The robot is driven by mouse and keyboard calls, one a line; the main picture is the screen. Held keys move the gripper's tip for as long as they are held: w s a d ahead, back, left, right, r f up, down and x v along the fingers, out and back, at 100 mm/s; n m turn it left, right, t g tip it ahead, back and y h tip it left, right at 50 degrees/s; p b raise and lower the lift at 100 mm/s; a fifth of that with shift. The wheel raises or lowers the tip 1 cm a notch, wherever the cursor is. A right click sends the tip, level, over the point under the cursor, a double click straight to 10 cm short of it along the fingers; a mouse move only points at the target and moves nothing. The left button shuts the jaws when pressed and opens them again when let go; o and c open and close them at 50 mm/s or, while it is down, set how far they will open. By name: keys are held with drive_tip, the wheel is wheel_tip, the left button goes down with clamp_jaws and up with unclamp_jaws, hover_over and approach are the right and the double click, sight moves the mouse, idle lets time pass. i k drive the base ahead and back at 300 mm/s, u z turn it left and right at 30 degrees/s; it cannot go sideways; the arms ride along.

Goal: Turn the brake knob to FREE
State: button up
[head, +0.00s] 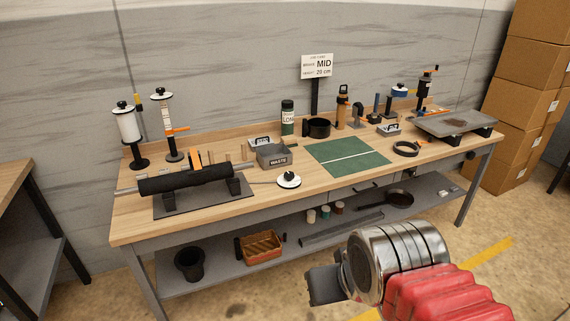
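My gripper (324,286) is at the lower middle of the head view, in front of the bench and apart from the dial. Only its dark end shows beyond the chrome wrist. Its fingers cannot be told apart, and nothing visible is held.
Two spool stands (127,127) are at the back left. A sign (317,66) reads MID and 20 cm. A lower shelf (335,228) holds a basket (260,247) and pan (399,199).

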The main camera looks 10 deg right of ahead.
sight(287, 176)
drive_tip(key=z, duration=0.05)
drive_tip(key=i, duration=1.8)
drive_tip(key=z, duration=0.15)
